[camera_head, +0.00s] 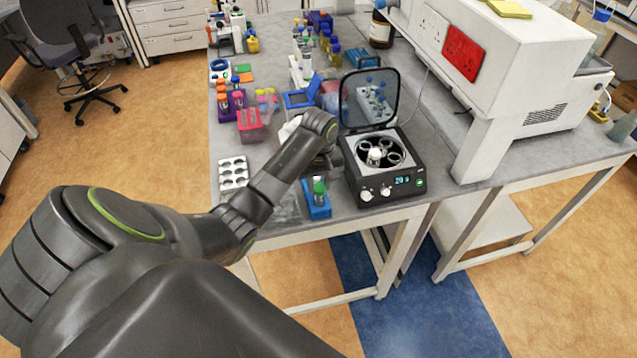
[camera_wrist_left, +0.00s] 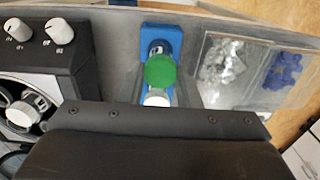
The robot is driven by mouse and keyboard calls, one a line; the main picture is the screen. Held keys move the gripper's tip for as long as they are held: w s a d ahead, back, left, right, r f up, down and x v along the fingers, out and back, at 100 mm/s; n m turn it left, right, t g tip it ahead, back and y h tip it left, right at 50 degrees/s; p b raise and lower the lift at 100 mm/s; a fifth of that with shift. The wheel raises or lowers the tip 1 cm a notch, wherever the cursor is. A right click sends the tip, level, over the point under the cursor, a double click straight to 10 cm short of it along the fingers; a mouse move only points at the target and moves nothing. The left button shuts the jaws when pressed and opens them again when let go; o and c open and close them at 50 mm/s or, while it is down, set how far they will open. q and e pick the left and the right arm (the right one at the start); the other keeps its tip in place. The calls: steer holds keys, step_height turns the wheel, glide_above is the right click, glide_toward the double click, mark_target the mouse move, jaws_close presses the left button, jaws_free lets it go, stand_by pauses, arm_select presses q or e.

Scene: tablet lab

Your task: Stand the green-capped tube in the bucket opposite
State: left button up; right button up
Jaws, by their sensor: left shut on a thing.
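The green-capped tube (camera_head: 319,187) is upright at the small blue rack (camera_head: 318,212) on the bench's front edge. In the left wrist view its green cap (camera_wrist_left: 160,71) shows from above, over the blue rack (camera_wrist_left: 160,33). My left gripper (camera_head: 321,174) is down at the tube and shut on it; I cannot tell whether the tube is lifted. The centrifuge (camera_head: 384,183) stands just right of it, lid (camera_head: 370,99) up, rotor buckets (camera_head: 394,158) exposed. A white cap (camera_head: 375,154) shows in the rotor. My right gripper is out of view.
A white well plate (camera_head: 233,172) lies at the bench's left edge. A pink box (camera_head: 250,130), a blue box (camera_head: 302,99) and tube racks stand behind my arm. A large white machine (camera_head: 500,70) blocks the right.

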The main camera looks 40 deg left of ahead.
arm_select(q)
steer(key=shift+r, duration=3.15)
